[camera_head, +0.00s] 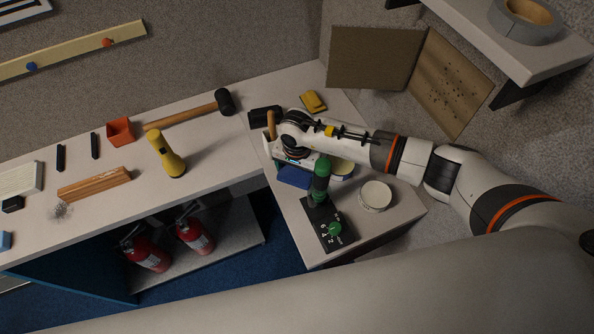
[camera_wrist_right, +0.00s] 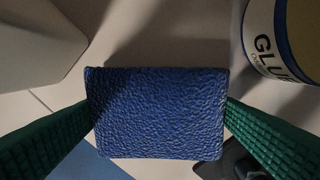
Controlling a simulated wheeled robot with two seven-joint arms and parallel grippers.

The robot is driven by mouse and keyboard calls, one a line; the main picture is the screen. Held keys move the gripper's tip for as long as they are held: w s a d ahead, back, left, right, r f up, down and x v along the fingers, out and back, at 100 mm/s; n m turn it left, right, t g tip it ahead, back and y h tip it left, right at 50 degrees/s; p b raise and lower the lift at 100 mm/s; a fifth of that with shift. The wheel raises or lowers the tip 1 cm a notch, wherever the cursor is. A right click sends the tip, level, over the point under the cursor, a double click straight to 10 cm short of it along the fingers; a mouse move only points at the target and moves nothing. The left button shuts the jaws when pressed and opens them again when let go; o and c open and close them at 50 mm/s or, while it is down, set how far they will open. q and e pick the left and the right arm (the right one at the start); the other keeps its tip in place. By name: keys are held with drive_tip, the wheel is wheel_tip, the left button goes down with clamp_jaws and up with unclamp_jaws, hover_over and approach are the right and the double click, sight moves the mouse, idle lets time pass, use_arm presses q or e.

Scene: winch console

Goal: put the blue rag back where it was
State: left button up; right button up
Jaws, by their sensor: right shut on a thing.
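The blue rag (camera_head: 295,177) is a small folded pad with a rough, wrinkled surface, on the right part of the bench in the head view. In the right wrist view the rag (camera_wrist_right: 157,112) lies squarely between two green ribbed fingers that touch its left and right edges. My right gripper (camera_head: 298,175) is shut on it, with the arm reaching in from the right. The wrist hides the rag's far side in the head view. I cannot tell whether the rag touches the bench top. My left gripper is not in view.
A black console plate (camera_head: 327,225) with a green knob stands just in front. A round white-lidded tin (camera_head: 375,195) is to the right. A glue can (camera_wrist_right: 287,40) is close beside the rag.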

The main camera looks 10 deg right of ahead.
sight(297, 172)
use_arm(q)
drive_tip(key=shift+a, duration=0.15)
use_arm(e)
drive_tip(key=shift+f, duration=0.1)
drive_tip(key=o, duration=0.8)
drive_tip(key=shift+s, duration=0.1)
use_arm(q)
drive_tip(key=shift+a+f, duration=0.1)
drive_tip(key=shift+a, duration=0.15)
use_arm(e)
wheel_tip(297, 172, up, 6)
drive_tip(key=p, duration=0.3)
drive_tip(key=shift+r+p, duration=0.25)
drive_tip(key=shift+p, duration=0.05)
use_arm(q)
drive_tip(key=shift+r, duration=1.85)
use_arm(e)
drive_tip(key=shift+s+r, duration=0.2)
drive_tip(key=shift+r, duration=2.75)
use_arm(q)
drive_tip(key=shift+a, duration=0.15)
use_arm(e)
drive_tip(key=shift+a, duration=0.2)
